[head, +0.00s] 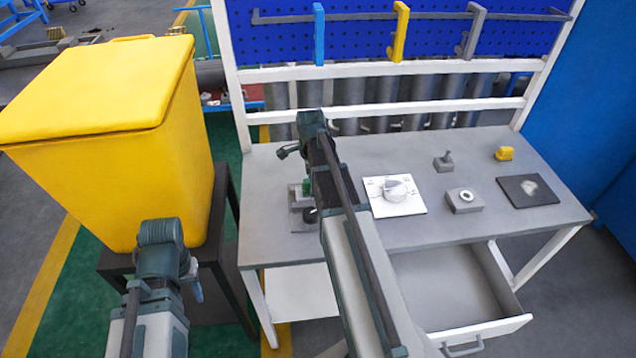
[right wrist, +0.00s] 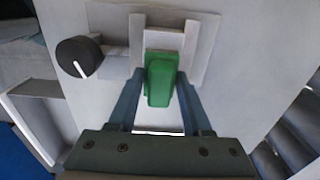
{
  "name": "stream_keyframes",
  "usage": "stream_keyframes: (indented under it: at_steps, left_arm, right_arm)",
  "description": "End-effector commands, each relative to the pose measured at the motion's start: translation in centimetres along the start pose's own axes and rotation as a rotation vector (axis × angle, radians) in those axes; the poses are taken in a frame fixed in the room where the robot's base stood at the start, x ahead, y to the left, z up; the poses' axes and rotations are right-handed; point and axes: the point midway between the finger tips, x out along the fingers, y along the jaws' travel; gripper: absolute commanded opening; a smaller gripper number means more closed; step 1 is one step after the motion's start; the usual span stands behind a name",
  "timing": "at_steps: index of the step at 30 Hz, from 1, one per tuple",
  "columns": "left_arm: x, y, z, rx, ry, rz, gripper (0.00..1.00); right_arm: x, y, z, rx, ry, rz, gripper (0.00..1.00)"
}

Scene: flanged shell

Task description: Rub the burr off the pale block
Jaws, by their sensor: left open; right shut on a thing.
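My right gripper (right wrist: 161,88) is shut on a green tool (right wrist: 160,80) at the bench's left. The tool's far end is at a pale block (right wrist: 164,41), which sits between the grey walls of a fixture (right wrist: 205,45) with a black knob (right wrist: 78,57). I cannot tell whether tool and block touch, and no burr can be made out. In the head view my right arm hides most of this; a bit of the green tool (head: 306,187) and the knob (head: 310,215) show. My left gripper (head: 194,283) is open and empty, low at the left, away from the bench.
On the grey bench (head: 465,225) are a white plate (head: 380,207) with a white part, a grey block with a ring (head: 465,201), a dark mat (head: 540,198), a small grey piece (head: 443,162) and a yellow piece (head: 504,153). A drawer (head: 480,328) stands open. A yellow bin (head: 100,95) stands left.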

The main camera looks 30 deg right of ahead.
Motion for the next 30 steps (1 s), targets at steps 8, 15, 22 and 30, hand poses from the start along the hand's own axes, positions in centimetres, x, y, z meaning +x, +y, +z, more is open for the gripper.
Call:
stream_keyframes:
  at_steps: [8, 15, 22, 30]
  left_arm:
    - [0.1, 0.0, 0.0, 0.000, 0.000, 0.000, 0.45]
    - [0.0, 0.0, 0.0, 0.000, 0.000, 0.000, 0.45]
    - [-0.1, 0.0, 0.0, 0.000, 0.000, 0.000, 0.45]
    - [-0.2, 0.0, 0.0, 0.000, 0.000, 0.000, 0.45]
  right_arm:
    - [0.1, 0.0, 0.8, -0.002, -0.005, 0.000, 0.05]
    - [0.0, 0.0, 2.2, -0.004, -0.005, 0.000, 0.05]
    - [-0.1, 0.0, 3.6, -0.002, -0.004, 0.000, 0.05]
    - [-0.2, 0.0, 3.5, -0.001, -0.003, 0.000, 0.05]
